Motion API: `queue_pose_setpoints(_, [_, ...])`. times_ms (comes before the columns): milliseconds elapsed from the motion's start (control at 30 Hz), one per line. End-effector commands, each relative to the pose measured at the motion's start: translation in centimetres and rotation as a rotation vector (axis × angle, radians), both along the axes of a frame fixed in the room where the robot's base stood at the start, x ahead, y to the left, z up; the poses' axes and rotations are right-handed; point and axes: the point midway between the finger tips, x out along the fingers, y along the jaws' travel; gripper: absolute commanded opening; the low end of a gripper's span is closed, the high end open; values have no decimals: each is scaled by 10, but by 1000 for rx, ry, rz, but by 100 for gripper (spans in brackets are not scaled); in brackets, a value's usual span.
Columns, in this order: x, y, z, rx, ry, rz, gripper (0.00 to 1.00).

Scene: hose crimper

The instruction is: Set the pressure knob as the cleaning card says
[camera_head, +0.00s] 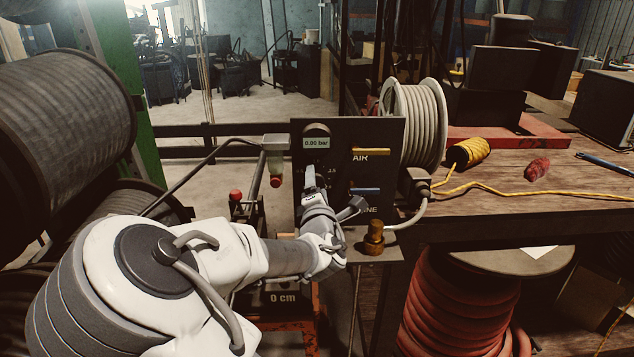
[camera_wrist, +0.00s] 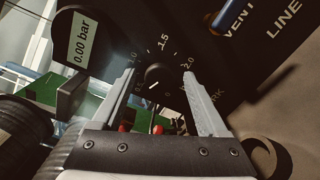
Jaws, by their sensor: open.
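The dark pressure knob (camera_wrist: 156,75) sits on the black panel (camera_head: 385,135) inside a scale with 1.0, 1.5 and 2.0 readable. A short white mark shows at its lower left. The display (camera_wrist: 82,43) reads 0.00 bar; it also shows in the head view (camera_head: 316,142). In the wrist view my gripper (camera_wrist: 160,76) is open, with one finger on each side of the knob. I cannot tell whether they touch it. In the head view my gripper (camera_head: 314,180) hides the knob. I see no readable cleaning card.
The AIR lever (camera_head: 371,151) is yellow and the lower lever (camera_head: 366,191) is blue, both right of my gripper. A brass fitting (camera_head: 374,236) stands below the panel. A wooden bench (camera_head: 500,205) with a yellow cord (camera_head: 470,152) is at right. A hose reel (camera_head: 415,120) stands behind the panel.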

Motion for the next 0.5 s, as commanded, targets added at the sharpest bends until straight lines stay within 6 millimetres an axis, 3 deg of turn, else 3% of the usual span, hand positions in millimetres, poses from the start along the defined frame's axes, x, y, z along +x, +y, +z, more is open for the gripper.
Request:
queue_pose_setpoints(300, [0,0,0,0,0,0,74])
queue_pose_setpoints(500, [0,0,0,0,0,0,38])
